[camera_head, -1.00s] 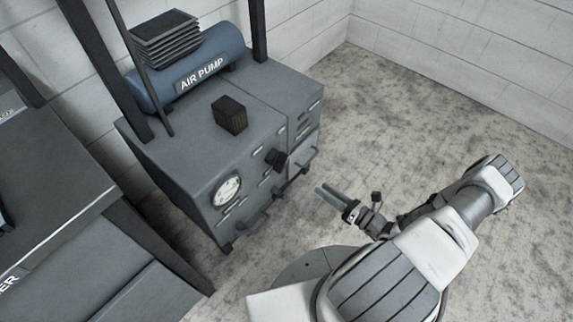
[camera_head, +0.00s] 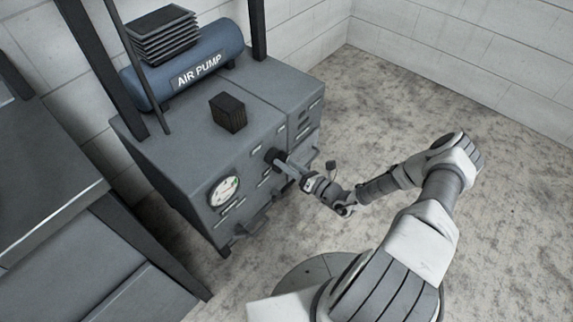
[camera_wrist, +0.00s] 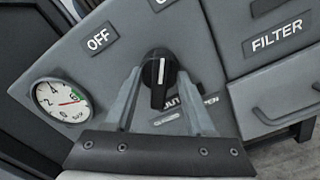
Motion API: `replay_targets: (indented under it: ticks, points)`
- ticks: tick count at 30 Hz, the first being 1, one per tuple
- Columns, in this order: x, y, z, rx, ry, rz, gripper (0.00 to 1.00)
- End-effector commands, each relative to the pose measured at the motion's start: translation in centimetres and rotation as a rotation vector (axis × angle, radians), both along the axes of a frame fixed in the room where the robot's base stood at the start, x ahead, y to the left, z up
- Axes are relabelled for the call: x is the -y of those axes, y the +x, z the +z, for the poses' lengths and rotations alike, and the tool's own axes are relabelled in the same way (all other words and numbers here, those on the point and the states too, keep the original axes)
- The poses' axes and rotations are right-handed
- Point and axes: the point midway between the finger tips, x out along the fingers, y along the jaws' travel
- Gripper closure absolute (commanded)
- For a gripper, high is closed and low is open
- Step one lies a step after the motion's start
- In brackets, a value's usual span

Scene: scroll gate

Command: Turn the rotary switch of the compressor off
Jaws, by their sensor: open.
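The compressor (camera_head: 180,160) is a grey cabinet with a blue air pump tank (camera_head: 190,75) on top. Its black rotary switch (camera_wrist: 159,78) shows in the wrist view with a white mark on its handle, which stands nearly upright in the picture. It also shows on the front panel in the head view (camera_head: 272,156). An OFF label (camera_wrist: 101,39) is up and left of the switch. My gripper (camera_wrist: 162,85) is open, with one finger on either side of the switch. I cannot tell whether the fingers touch it. Lettering below the switch is partly hidden.
A round gauge (camera_wrist: 61,101) is left of the switch. A drawer with a FILTER label (camera_wrist: 277,36) is to the right. A small black box (camera_head: 228,112) sits on the cabinet. Another grey unit (camera_head: 50,210) stands at the left. The floor at right is clear.

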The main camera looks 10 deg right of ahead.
Motion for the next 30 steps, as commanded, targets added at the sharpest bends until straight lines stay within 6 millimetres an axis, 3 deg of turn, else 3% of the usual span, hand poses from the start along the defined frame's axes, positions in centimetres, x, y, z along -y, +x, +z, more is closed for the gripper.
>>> replay_targets:
  ticks: [6, 16, 30]
  points:
    - [-0.02, 0.05, 0.02, 0.001, -0.001, 0.0, 0.45]
    - [0.0, 0.03, 0.01, 0.001, -0.001, 0.0, 1.0]
    - [-0.01, 0.0, 0.13, 0.025, -0.035, 0.001, 1.0]
